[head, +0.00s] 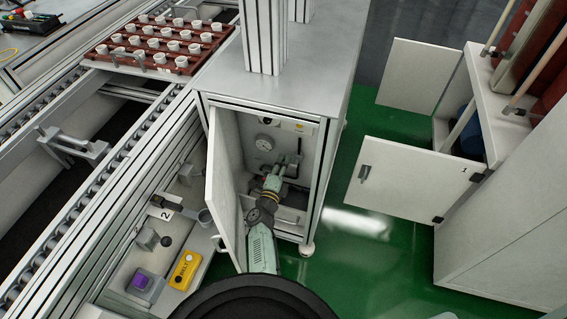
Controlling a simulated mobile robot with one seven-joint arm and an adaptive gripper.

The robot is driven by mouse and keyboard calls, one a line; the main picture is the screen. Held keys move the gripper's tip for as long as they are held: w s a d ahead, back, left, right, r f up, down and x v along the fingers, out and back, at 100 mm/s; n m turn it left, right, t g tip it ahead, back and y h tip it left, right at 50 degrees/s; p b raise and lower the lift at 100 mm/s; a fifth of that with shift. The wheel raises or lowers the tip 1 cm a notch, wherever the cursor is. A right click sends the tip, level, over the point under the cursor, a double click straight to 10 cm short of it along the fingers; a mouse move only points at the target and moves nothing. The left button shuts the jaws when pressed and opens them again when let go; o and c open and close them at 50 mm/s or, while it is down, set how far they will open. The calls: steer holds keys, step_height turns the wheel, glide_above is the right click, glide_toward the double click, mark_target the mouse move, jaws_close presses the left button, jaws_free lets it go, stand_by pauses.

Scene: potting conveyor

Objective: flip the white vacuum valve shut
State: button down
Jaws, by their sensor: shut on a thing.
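My gripper (289,161) reaches into the open cabinet (314,190) under the steel top. A dark upright part shows close beside the fingers on the right.
The cabinet's white door (224,190) stands open at the left, close to my arm. A control panel with a yellow box (185,269) lies further left, beside the roller conveyor (75,211). Another white cabinet door (408,176) stands open at the right. Green floor (362,247) lies between.

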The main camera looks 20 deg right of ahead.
steer(key=shift+f, duration=0.1)
steer(key=c, duration=1.6)
jaws_free()
steer(key=v, duration=0.7)
steer(key=shift+s+a, duration=0.2)
steer(key=shift+s, duration=0.05)
